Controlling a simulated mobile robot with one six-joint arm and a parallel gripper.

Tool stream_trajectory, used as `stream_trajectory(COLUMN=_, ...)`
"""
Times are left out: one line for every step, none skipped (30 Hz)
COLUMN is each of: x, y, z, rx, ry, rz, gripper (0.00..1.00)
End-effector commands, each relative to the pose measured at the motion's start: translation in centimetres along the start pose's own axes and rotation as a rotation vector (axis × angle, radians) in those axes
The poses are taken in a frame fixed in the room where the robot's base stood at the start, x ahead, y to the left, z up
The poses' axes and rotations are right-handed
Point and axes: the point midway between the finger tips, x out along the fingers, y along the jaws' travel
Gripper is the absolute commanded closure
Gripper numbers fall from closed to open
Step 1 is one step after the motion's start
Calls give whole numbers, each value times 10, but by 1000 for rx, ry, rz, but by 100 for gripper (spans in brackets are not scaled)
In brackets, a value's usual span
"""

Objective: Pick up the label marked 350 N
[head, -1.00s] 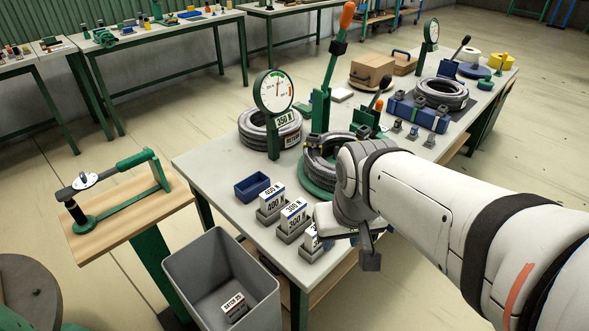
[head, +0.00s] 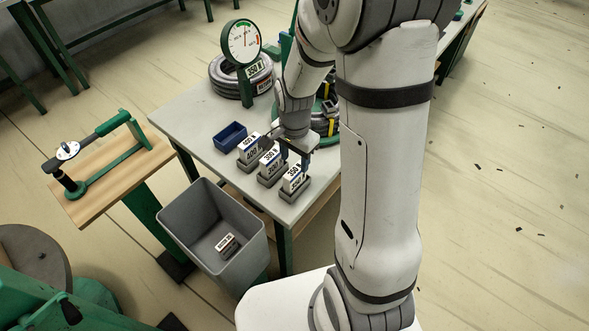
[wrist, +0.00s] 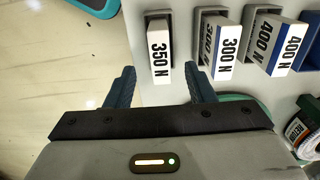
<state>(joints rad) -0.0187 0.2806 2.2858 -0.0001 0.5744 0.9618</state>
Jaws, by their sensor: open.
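The 350 N label (wrist: 159,50) stands in its grey block in the wrist view. It is a white tag with black print, its near end between my two open fingers with a gap on each side. In the head view the label (head: 293,178) is the nearest of three in a row. My gripper (wrist: 159,72) is open and holds nothing. In the head view my gripper (head: 295,157) is just above and behind this label, partly hidden by my arm. The 300 N label (wrist: 229,50) stands beside it, close to my right finger. The 400 N label (wrist: 287,47) is farther right.
A small blue bin (head: 230,136) sits behind the row. A dial gauge (head: 241,42) carrying another 350 N sign (head: 255,68) stands by a hose coil (head: 222,80). A grey bin (head: 212,237) with a tag inside stands beside the table. The table's left part is clear.

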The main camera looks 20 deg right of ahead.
Motion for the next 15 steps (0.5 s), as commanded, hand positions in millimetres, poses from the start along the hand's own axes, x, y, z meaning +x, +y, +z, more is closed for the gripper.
stream_trajectory(x=5, y=0, z=0, rx=5, ry=-2, rz=3, gripper=51)
stream_trajectory(x=8, y=0, z=0, rx=6, ry=-2, rz=3, gripper=51)
stream_trajectory(x=12, y=0, z=0, rx=7, ry=-3, rz=4, gripper=51)
stream_trajectory(x=16, y=0, z=0, rx=7, ry=-3, rz=4, gripper=51)
stream_trajectory(x=19, y=0, z=0, rx=6, ry=-2, rz=3, gripper=51)
stream_trajectory(x=22, y=0, z=0, rx=6, ry=-2, rz=3, gripper=51)
stream_trajectory(x=25, y=0, z=0, rx=5, ry=-2, rz=3, gripper=51)
stream_trajectory(x=27, y=0, z=0, rx=5, ry=-2, rz=3, gripper=51)
stream_trajectory(x=30, y=0, z=0, rx=5, ry=-2, rz=3, gripper=51)
stream_trajectory(x=32, y=0, z=0, rx=5, ry=-2, rz=3, gripper=51)
stream_trajectory(x=35, y=-1, z=0, rx=4, ry=-3, rz=4, gripper=51)
stream_trajectory(x=40, y=0, z=0, rx=4, ry=-3, rz=5, gripper=51)
stream_trajectory(x=44, y=-1, z=0, rx=4, ry=-3, rz=5, gripper=51)
stream_trajectory(x=48, y=-1, z=-1, rx=4, ry=-4, rz=5, gripper=51)
stream_trajectory(x=53, y=-1, z=-1, rx=4, ry=-3, rz=5, gripper=51)
